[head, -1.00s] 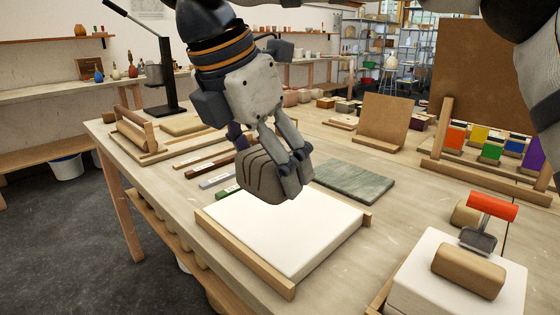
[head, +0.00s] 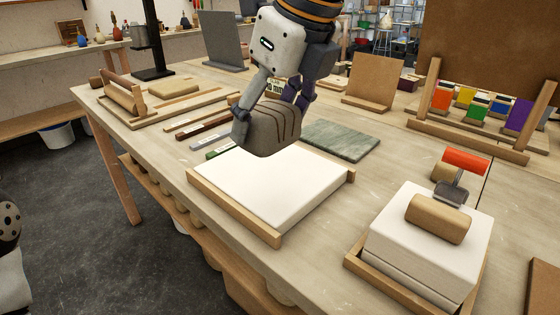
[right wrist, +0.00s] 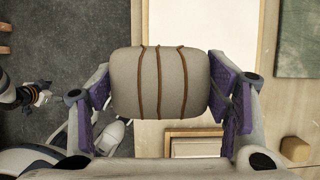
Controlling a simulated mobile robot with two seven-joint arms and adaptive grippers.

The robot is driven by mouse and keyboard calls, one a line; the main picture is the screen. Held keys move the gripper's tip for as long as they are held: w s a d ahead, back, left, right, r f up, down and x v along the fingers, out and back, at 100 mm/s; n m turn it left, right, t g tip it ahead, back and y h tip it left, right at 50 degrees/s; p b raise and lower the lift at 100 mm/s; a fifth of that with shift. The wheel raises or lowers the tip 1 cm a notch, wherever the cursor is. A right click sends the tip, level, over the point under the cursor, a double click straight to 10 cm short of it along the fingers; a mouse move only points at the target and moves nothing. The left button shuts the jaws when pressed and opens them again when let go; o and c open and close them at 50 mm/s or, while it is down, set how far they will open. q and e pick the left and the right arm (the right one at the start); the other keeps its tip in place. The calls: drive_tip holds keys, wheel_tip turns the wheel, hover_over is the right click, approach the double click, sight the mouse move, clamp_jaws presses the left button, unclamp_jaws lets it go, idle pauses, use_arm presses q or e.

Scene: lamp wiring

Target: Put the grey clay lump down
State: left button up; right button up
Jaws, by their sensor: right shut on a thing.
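The grey clay lump (head: 270,130), a rounded block with brown lines across it, is held in my right gripper (head: 272,108). It hangs above the back part of a white slab (head: 290,192) edged with wooden strips and appears clear of it. In the right wrist view the lump (right wrist: 160,82) sits between both purple-padded fingers. My left gripper (right wrist: 38,97) shows small at the left of that view, over the floor; its jaws are too small to read.
A green stone slab (head: 340,140) lies behind the white slab. Strips, a roller (head: 125,92) and a wooden frame (head: 470,145) with coloured blocks stand around. Bare table lies between the white slab and stack.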

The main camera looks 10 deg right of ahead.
drive_tip(key=w+f, duration=0.1)
drive_tip(key=w, duration=0.1)
drive_tip(key=w+d+f+b, duration=0.1)
drive_tip(key=w+f, duration=0.1)
drive_tip(key=w, duration=0.1)
drive_tip(key=w+f, duration=0.2)
drive_tip(key=w, duration=0.1)
drive_tip(key=shift+w+d+f+b, duration=0.1)
drive_tip(key=shift+w+d+b, duration=0.05)
drive_tip(key=shift+d+b, duration=0.15)
drive_tip(key=w+f, duration=0.2)
drive_tip(key=f, duration=0.1)
drive_tip(key=w+f, duration=0.1)
drive_tip(key=shift+w+d+f+b, duration=0.15)
drive_tip(key=shift+w+d+b, duration=0.15)
drive_tip(key=shift+w+d, duration=0.1)
wheel_tip(320, 180, down, 2)
drive_tip(key=shift+f, duration=0.2)
use_arm(q)
drive_tip(key=s+f+g, duration=0.1)
drive_tip(key=s+f, duration=0.1)
drive_tip(key=s, duration=0.1)
drive_tip(key=shift+f, duration=0.35)
use_arm(e)
drive_tip(key=shift+f, duration=0.2)
use_arm(q)
drive_tip(key=shift+w, duration=0.1)
use_arm(e)
drive_tip(key=o, duration=1.7)
drive_tip(key=shift+f, duration=0.2)
